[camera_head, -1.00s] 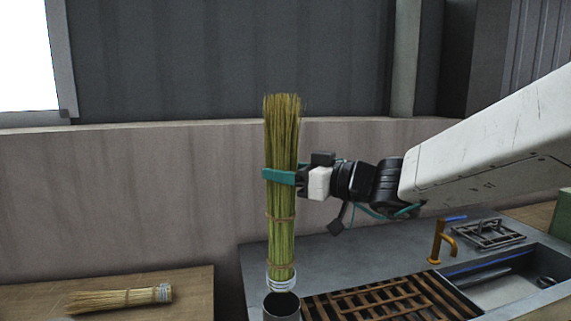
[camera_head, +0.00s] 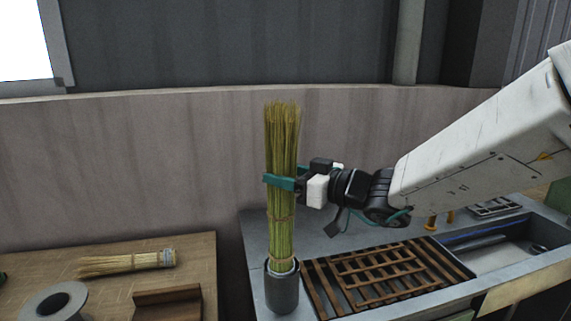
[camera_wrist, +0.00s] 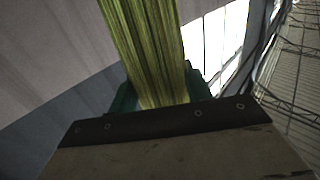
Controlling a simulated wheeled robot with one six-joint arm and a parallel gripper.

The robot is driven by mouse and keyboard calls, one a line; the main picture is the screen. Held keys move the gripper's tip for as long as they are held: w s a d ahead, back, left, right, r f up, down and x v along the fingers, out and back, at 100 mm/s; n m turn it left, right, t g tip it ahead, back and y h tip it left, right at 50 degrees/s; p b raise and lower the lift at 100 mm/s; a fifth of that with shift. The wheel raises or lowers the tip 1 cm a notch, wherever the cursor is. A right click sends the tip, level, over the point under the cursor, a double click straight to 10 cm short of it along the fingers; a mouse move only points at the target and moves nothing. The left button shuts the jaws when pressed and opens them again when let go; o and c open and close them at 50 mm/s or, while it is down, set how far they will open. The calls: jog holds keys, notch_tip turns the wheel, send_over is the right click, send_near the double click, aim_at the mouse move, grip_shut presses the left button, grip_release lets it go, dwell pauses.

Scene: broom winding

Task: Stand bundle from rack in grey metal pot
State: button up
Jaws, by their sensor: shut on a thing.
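The bundle (camera_head: 283,145) is a tall sheaf of yellow-green straw, upright, with a tie around its lower part. My gripper (camera_head: 281,182) is shut on it with green fingers a little above mid-height. The bundle's lower end is at the mouth of the grey metal pot (camera_head: 282,292) and its tip is hidden by the pot's rim, so it appears to be inside. In the wrist view the straw (camera_wrist: 150,50) runs up from between the green fingers (camera_wrist: 158,98).
The wooden slatted rack (camera_head: 385,272) lies empty right of the pot, beside the sink (camera_head: 490,255). On the wooden table (camera_head: 205,255) at left lie a finished broom (camera_head: 130,262), a grey spool (camera_head: 50,302) and a wooden block (camera_head: 168,298).

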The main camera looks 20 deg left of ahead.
aim_at(292, 195)
jog(key=shift+f, duration=2.05)
jog(key=o, duration=1.1)
jog(key=shift+c, duration=0.2)
jog(key=v, duration=0.8)
jog(key=shift+a, duration=0.1)
